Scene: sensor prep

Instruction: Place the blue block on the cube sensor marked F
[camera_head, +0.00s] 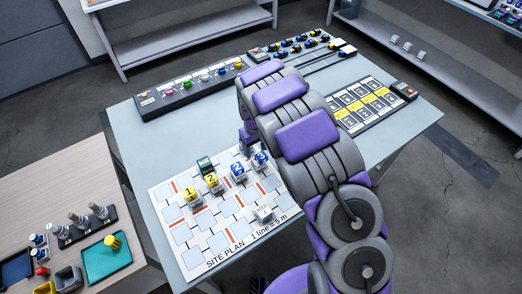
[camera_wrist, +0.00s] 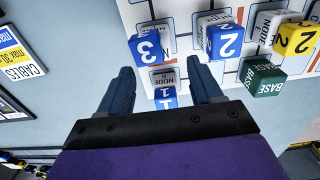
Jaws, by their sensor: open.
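Three blue-marked blocks show in the wrist view: blue 3 (camera_wrist: 146,48), blue 2 (camera_wrist: 222,41) and blue 1 (camera_wrist: 165,94). Blue 1 appears with a small grey piece labelled NODE (camera_wrist: 163,76), between the fingers. My gripper (camera_wrist: 159,68) is open, its two dark fingers apart on either side, with no visible contact. Blue 2 (camera_head: 238,171) and blue 3 (camera_head: 261,159) also show in the head view, on the site plan; my arm hides blue 1 there. I cannot make out a letter F on any cube.
Yellow 1 (camera_head: 190,193), yellow 2 (camera_head: 212,181) and a green BASE block (camera_head: 205,165) stand close by on the site plan (camera_head: 183,234). A dark button panel (camera_head: 190,87) lies at the back, a card board (camera_head: 364,104) at right. The table's left side (camera_head: 138,150) is clear.

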